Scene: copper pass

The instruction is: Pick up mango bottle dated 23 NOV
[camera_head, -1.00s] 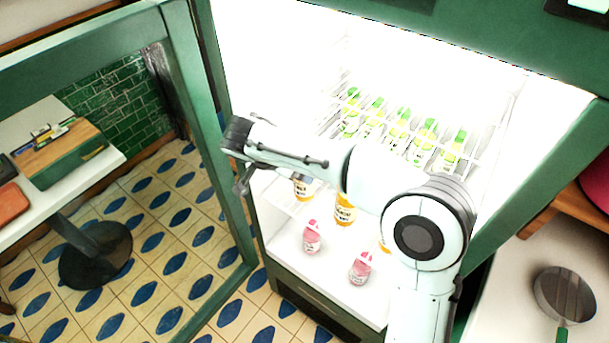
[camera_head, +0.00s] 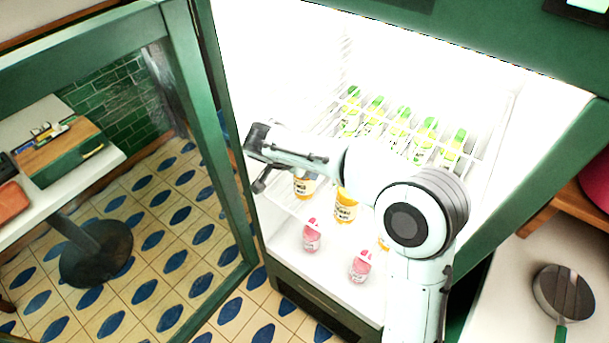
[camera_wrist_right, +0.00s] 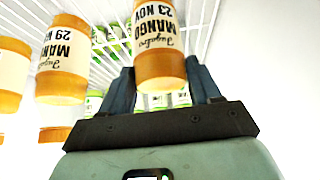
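The mango bottle dated 23 NOV (camera_wrist_right: 158,45) shows in the right wrist view, orange with a white label whose text is upside down. My right gripper (camera_wrist_right: 162,88) is open, with one dark finger on each side of the bottle's near end in that view; I cannot tell whether they touch it. A mango bottle dated 29 NOV (camera_wrist_right: 64,58) is to its left. In the head view my right gripper (camera_head: 262,180) is at the fridge opening, left of an orange bottle (camera_head: 304,187) whose date is unreadable. My left gripper is not in view.
Several green-capped bottles (camera_head: 424,140) stand on the wire shelf above. The open green door (camera_head: 205,130) is close to the left of my right gripper.

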